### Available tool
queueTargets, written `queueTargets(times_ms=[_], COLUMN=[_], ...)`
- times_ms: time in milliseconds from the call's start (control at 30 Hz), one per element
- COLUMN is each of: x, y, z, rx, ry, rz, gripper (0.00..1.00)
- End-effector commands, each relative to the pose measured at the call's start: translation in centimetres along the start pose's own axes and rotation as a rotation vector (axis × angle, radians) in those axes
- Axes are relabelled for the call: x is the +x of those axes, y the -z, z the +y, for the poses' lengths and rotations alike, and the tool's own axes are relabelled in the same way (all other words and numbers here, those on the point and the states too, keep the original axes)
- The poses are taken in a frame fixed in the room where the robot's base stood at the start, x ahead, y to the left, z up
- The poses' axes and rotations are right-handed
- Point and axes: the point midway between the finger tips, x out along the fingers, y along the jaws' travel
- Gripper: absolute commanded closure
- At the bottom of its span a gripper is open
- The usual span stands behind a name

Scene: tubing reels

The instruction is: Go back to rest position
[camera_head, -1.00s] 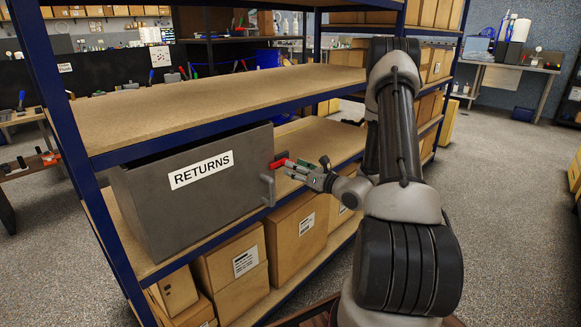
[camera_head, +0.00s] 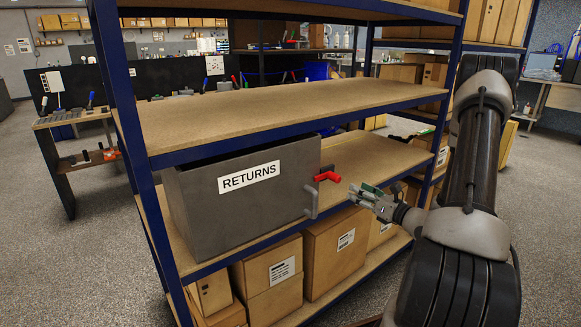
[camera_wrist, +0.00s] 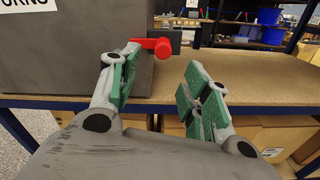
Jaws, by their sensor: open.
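My gripper (camera_head: 368,195) is open and empty in front of the middle shelf, to the right of the grey RETURNS box (camera_head: 238,207). In the wrist view, the red piece (camera_wrist: 152,46) shows just beyond the left finger of my gripper (camera_wrist: 160,88). The green finger pads stand wide apart with nothing between them. In the head view the fingertips are apart from the red piece.
The blue-framed shelf rack (camera_head: 150,160) spans the middle, with cardboard boxes (camera_head: 335,240) on its bottom shelf. A workbench (camera_head: 75,120) stands at the left. Open floor (camera_head: 60,270) lies at the front left.

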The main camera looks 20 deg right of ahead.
Motion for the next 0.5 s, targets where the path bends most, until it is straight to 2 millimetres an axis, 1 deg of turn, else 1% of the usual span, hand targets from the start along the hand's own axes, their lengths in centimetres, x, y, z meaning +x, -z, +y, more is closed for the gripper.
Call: queueTargets(times_ms=[67,100,167,267,300,333,400,467,500], x=[0.0,0.0,-0.4,-1.9,-2.7,-3.5,-5.6,-7.5,-8.7], y=[0.0,0.5,1.4,3.5,4.4,5.0,5.3,5.3,5.2], z=[0.0,0.0,0.9,3.6,5.0,6.2,8.8,11.1,12.6], rx=[-0.009,-0.024,-0.043,-0.070,-0.082,-0.099,-0.165,-0.241,-0.301], ry=[0.001,-0.001,-0.039,-0.142,-0.196,-0.245,-0.367,-0.483,-0.567], rz=[0.002,0.020,0.057,0.139,0.177,0.206,0.272,0.328,0.364], gripper=[0.53,0.53,0.53,0.53,0.53,0.53,0.53,0.53,0.53])
